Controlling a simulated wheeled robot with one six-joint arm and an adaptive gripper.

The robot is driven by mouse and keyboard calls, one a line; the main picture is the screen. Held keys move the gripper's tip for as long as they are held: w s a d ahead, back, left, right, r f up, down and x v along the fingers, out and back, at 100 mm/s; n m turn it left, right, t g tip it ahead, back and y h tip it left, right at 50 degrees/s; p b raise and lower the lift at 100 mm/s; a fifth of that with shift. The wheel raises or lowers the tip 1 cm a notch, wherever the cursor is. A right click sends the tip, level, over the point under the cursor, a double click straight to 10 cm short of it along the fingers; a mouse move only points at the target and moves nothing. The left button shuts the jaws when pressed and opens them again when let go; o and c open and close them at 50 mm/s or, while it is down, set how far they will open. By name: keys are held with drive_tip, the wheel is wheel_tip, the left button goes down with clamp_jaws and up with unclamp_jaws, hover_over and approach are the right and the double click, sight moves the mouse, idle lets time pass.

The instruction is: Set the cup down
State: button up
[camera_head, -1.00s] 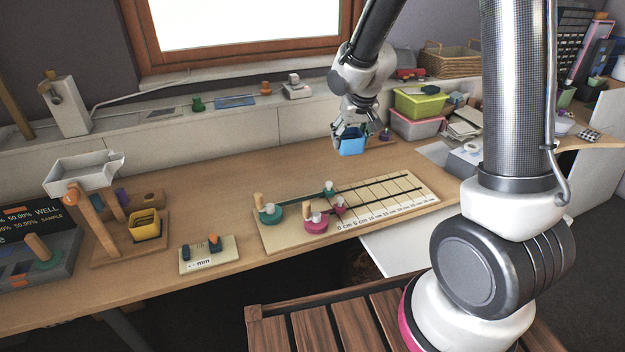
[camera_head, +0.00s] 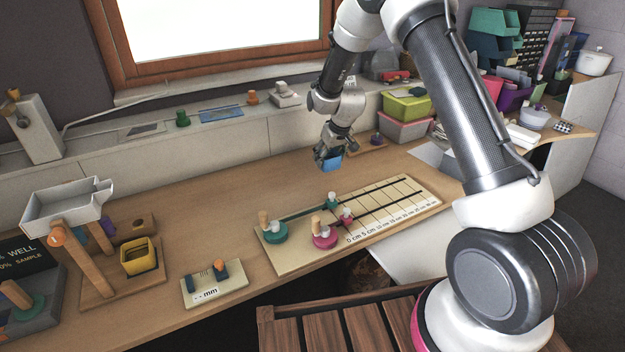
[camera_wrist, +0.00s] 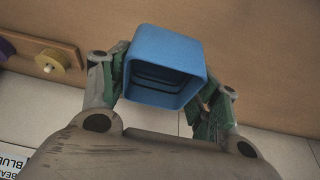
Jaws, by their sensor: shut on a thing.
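The blue cup (camera_head: 331,162) is a small square cup with rounded edges. My gripper (camera_head: 327,153) is shut on it and holds it above the back part of the wooden desk (camera_head: 215,185), in front of the low wall. In the wrist view the cup (camera_wrist: 166,68) sits between the two green-padded fingers of my gripper (camera_wrist: 160,90). Its open mouth faces the wrist camera and its inside looks empty. The gap between cup and desk is hard to judge.
A measuring board (camera_head: 385,210) with green and pink knobs lies in front of the cup. A yellow cup (camera_head: 139,256) sits in a wooden stand at left. A small board with a round knob (camera_head: 372,144) lies behind right. Desk left of the cup is clear.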

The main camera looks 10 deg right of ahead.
drive_tip(key=shift+f, duration=2.8)
drive_tip(key=shift+f, duration=0.1)
drive_tip(key=o, duration=0.9)
drive_tip(key=s+d+r, duration=0.3)
drive_tip(key=s+r, duration=0.3)
drive_tip(key=r, duration=0.4)
drive_tip(key=s+d+r+m, duration=0.1)
drive_tip(key=s+d+r, duration=0.2)
drive_tip(key=s+r, duration=0.55)
drive_tip(key=s+d+r, duration=0.3)
drive_tip(key=s+r, duration=0.2)
drive_tip(key=r, duration=0.7)
drive_tip(key=s+d+r+m, duration=0.1)
drive_tip(key=s+d, duration=0.1)
drive_tip(key=s, duration=0.6)
drive_tip(key=s+d+r+h, duration=0.1)
drive_tip(key=s+d+r, duration=0.1)
drive_tip(key=s, duration=0.6)
drive_tip(key=s+d+r+m, duration=0.1)
drive_tip(key=s+d+r, duration=0.1)
drive_tip(key=s, duration=0.6)
drive_tip(key=shift+s+m, duration=0.3)
